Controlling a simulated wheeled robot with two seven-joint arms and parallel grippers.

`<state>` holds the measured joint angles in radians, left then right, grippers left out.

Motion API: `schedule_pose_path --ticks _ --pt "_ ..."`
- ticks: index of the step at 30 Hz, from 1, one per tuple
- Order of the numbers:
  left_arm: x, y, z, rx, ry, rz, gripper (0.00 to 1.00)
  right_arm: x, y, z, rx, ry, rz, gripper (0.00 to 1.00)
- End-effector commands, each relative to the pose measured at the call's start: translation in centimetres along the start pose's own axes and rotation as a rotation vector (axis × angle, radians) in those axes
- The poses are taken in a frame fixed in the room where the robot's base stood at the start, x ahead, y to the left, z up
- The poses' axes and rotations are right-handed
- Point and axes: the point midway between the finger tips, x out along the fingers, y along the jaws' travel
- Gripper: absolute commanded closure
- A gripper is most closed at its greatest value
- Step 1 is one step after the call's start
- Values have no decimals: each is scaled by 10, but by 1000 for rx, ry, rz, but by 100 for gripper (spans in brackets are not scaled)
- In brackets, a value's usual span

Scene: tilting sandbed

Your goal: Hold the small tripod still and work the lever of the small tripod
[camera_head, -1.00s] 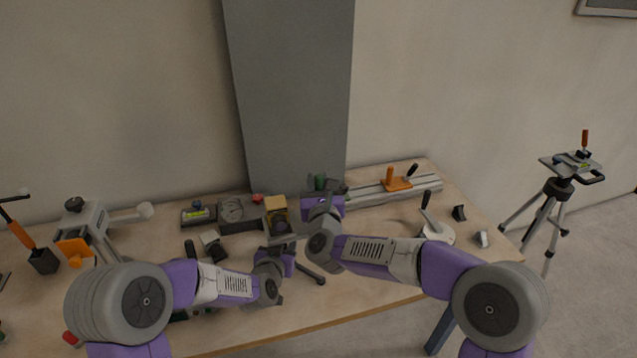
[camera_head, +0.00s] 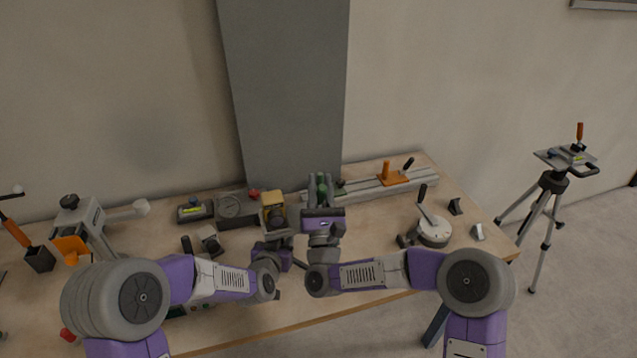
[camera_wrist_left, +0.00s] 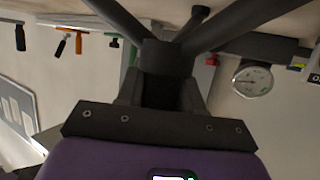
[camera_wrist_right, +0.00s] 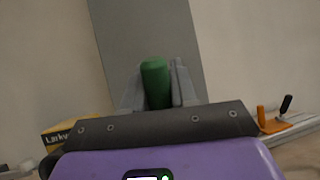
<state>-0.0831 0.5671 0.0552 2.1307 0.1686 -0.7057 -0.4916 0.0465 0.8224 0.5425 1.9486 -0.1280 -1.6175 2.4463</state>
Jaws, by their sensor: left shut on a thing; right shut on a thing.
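The small tripod stands on the table in front of me, mostly hidden behind my grippers. Its dark splayed legs (camera_wrist_left: 190,38) fan out in the left wrist view. My left gripper (camera_head: 277,240) is shut on its dark middle part (camera_wrist_left: 165,85), between the jaws in the left wrist view. The lever's green grip (camera_wrist_right: 155,82) stands upright between the jaws in the right wrist view. My right gripper (camera_head: 322,190) is shut on it and points away from me. The joint between lever and tripod is hidden.
A yellow box (camera_head: 273,200) stands close left of my right gripper. A rail with an orange clamp (camera_head: 392,180) lies behind right, and a round device with a lever (camera_head: 434,230) stands right. A large tripod (camera_head: 553,182) stands beyond the table.

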Motion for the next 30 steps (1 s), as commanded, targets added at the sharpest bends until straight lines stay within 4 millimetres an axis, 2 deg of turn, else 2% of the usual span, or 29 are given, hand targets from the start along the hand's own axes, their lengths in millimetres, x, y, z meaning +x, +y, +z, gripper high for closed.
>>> schedule_pose_path --ticks 19,20,23,24,30 --pt "0 0 -1 0 2 -1 100 -5 -2 1 13 -59 -5 100" --pt "0 0 -1 0 2 -1 100 -5 -2 1 13 -59 -5 71" --pt "0 -1 -1 -1 2 -1 100 -5 -2 1 13 -59 -4 56" --pt "0 -1 -1 -1 2 -1 100 -5 -2 1 13 -59 -4 52" --pt "0 0 -1 0 2 -1 100 -5 -1 2 13 -59 -4 52"
